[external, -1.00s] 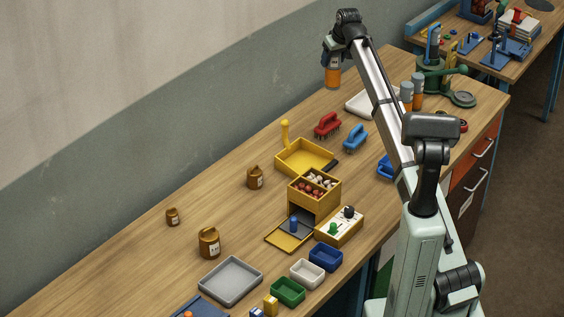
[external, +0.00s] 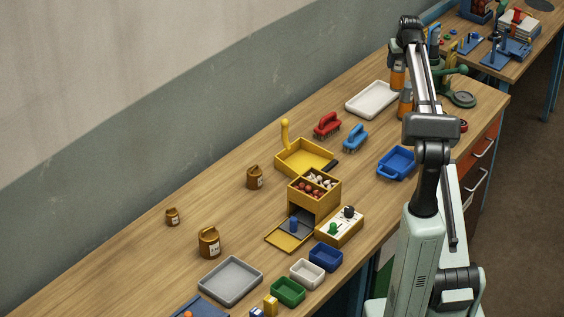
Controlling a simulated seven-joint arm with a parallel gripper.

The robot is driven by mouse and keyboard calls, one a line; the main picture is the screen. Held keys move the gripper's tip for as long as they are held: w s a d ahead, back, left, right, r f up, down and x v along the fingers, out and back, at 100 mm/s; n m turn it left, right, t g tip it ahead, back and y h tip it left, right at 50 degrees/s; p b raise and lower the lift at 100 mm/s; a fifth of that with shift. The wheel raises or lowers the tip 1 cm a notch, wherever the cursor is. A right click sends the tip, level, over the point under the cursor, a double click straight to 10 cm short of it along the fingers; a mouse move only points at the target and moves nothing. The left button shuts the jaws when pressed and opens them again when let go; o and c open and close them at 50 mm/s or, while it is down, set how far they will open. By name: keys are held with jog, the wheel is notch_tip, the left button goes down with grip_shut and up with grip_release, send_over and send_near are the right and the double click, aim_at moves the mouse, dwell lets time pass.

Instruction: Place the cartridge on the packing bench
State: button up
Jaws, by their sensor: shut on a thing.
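My gripper (external: 399,58) is high over the far end of the long wooden bench (external: 225,180), shut on an orange cartridge (external: 398,77) that hangs upright below it. Another orange cartridge (external: 405,104) stands on the bench, just below the held one in the picture and partly behind my arm. A second wooden bench with blue legs (external: 548,50) stands beyond at the upper right. I cannot tell by a label which bench is the packing bench. The fingers are small and partly hidden.
A white tray (external: 372,99) lies left of the cartridges and a green press (external: 462,98) stands to the right. The far bench holds blue fixtures (external: 492,60) and a stack of papers (external: 520,24). A blue bin (external: 397,162) and brushes (external: 327,124) lie nearer.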

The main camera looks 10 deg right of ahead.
aim_at(399, 90)
notch_tip(399, 90, down, 17)
jog(key=shift+r, duration=0.15)
dwell(0.6)
jog(key=o, duration=1.3)
jog(key=v, duration=1.2)
